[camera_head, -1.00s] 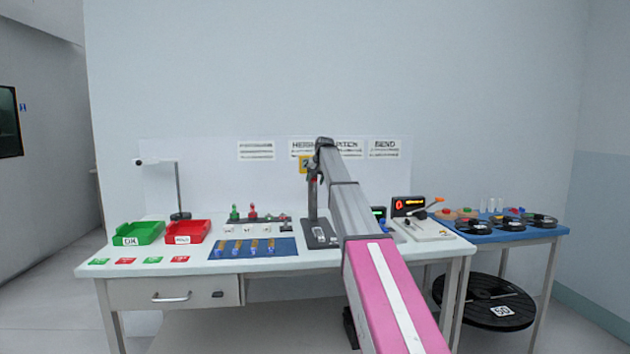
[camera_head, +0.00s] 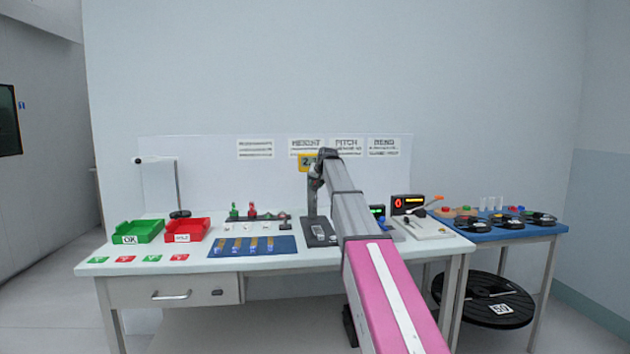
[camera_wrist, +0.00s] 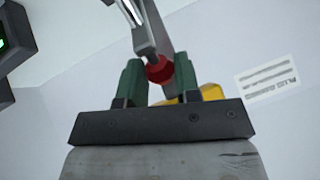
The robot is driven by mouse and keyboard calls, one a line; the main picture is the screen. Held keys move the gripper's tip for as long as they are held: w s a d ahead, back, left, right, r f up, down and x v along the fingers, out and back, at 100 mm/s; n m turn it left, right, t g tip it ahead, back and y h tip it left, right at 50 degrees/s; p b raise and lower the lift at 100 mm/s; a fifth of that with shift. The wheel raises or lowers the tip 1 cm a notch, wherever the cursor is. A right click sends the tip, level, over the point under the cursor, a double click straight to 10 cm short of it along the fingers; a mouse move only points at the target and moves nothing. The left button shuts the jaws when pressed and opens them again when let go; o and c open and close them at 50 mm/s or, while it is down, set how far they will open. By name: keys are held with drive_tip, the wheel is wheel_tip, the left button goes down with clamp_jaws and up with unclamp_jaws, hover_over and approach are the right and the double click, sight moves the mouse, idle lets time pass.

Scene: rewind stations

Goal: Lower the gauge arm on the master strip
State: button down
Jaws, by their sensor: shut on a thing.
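My gripper (camera_wrist: 158,76) is shut on a red knob (camera_wrist: 159,70) between its green fingers. The knob sits at the end of a grey metal lever (camera_wrist: 146,30), which looks like the gauge arm. In the head view the gauge stand's grey base (camera_head: 320,234) is on the bench, with a yellow display (camera_head: 306,163) above it. My arm hides much of the stand, and the gripper shows only partly at its column (camera_head: 315,186). I cannot make out the master strip under the gauge. Several small strips lie on a blue mat (camera_head: 222,253) left of the stand.
A green bin (camera_head: 138,232) and a red bin (camera_head: 186,230) stand at the bench's left. A blue table with reels (camera_head: 508,222) is further right.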

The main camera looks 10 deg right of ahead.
drive_tip(key=s+f+t, duration=0.1)
drive_tip(key=s+f, duration=0.2)
drive_tip(key=s+f+t, duration=0.1)
drive_tip(key=s+f, duration=0.2)
drive_tip(key=f, duration=0.1)
drive_tip(key=s+f+t, duration=0.2)
drive_tip(key=s+f, duration=0.1)
drive_tip(key=f, duration=0.1)
drive_tip(key=shift+s+f+n, duration=0.2)
drive_tip(key=shift+n, duration=0.1)
drive_tip(key=shift+s+f, duration=0.25)
drive_tip(key=shift+f, duration=0.85)
drive_tip(key=c, duration=0.8)
unclamp_jaws()
drive_tip(key=shift+d+f, duration=0.1)
drive_tip(key=shift+f, duration=0.1)
drive_tip(key=shift+r, duration=0.2)
drive_tip(key=shift+r, duration=0.1)
